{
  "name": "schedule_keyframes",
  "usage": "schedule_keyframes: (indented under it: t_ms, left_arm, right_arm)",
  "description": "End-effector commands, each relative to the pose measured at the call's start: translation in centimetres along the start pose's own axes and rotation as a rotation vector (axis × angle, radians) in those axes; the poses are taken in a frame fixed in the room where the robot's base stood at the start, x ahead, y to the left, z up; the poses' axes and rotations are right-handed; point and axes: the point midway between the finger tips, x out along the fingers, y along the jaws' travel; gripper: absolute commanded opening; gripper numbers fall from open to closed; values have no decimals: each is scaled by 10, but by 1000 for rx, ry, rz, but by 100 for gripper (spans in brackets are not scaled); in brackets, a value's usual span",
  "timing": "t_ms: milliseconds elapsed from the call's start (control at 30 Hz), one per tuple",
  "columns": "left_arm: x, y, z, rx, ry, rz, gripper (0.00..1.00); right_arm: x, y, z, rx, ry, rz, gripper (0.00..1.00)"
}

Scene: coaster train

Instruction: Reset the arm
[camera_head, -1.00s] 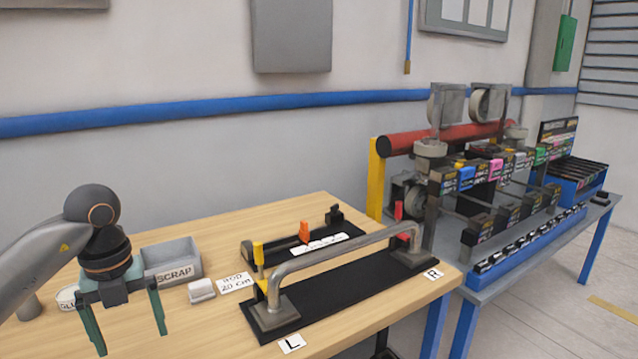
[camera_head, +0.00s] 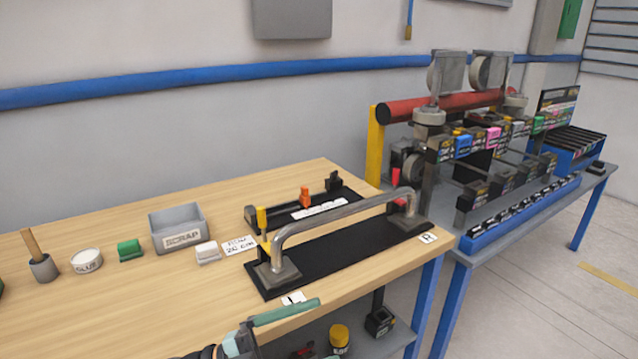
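My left gripper (camera_head: 285,312) shows only in part at the bottom edge of the head view, in front of the table's near edge. One teal finger points right, and the other finger is hidden or out of frame, so its opening cannot be told. I see nothing held in the visible part. The wooden table (camera_head: 120,310) lies beyond it. A metal handle bar (camera_head: 345,212) stands on a black plate (camera_head: 350,265) between the L and R labels. My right gripper is not in view.
A scrap bin (camera_head: 180,228), a green block (camera_head: 130,250), a glue pot (camera_head: 87,261) and a brush holder (camera_head: 43,267) stand at the table's left. A blue-legged rack (camera_head: 500,180) stands at right. The table's front left is clear.

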Motion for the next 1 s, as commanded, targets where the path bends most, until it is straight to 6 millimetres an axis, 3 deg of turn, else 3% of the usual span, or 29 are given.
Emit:
schedule_keyframes:
  t_ms: [167, 267, 433, 600, 733, 1000]
  left_arm:
    - [-41, 4, 41, -259, -287, -388, 100]
    - [-83, 31, 69, -420, -502, -539, 100]
    - [-165, 120, 92, -728, -903, -676, 100]
    - [-222, 208, 76, -976, -1192, -679, 100]
    - [-243, 248, 59, -1094, -1308, -658, 100]
    - [-244, 251, 57, -1104, -1319, -655, 100]
  right_arm:
    - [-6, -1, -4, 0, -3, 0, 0]
    - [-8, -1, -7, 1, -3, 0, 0]
    - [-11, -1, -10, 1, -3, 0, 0]
    - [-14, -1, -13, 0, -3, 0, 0]
    - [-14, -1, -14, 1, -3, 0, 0]
    - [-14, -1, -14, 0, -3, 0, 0]
